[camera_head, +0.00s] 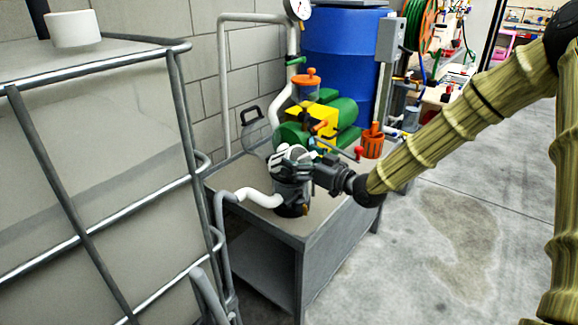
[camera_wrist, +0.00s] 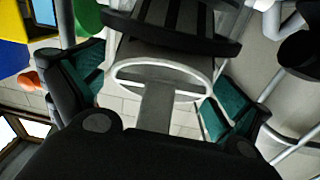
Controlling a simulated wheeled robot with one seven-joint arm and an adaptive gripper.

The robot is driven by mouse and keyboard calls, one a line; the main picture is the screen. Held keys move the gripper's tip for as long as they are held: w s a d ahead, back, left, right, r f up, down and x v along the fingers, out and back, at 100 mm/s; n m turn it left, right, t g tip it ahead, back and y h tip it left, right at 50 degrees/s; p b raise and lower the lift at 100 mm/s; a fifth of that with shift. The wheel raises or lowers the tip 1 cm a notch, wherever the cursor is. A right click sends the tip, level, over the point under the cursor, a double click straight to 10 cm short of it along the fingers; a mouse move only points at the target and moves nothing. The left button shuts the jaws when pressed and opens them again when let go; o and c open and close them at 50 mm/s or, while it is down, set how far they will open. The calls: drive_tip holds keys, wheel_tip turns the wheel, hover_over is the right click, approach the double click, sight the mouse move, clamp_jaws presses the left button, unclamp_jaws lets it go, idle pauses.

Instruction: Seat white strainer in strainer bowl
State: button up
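The white strainer (camera_head: 283,156) is at the top of the dark strainer bowl (camera_head: 291,194), which stands on the metal bench. My gripper (camera_head: 300,163) reaches in from the right, at the strainer. The teal-padded fingers stand wide apart, with no clear contact on the strip; contact at the ring's sides is hard to judge. A black curved rim (camera_wrist: 170,32) crosses beyond the ring. How deep the strainer sits is hidden.
A white pipe (camera_head: 258,197) joins the bowl from the left. A green and yellow pump (camera_head: 320,125) stands behind it, with an orange container (camera_head: 373,143) to the right. A caged white tank (camera_head: 95,170) fills the left. The floor (camera_head: 430,230) at right is clear.

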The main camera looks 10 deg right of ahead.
drive_tip(key=c, duration=1)
drive_tip(key=shift+r, duration=0.15)
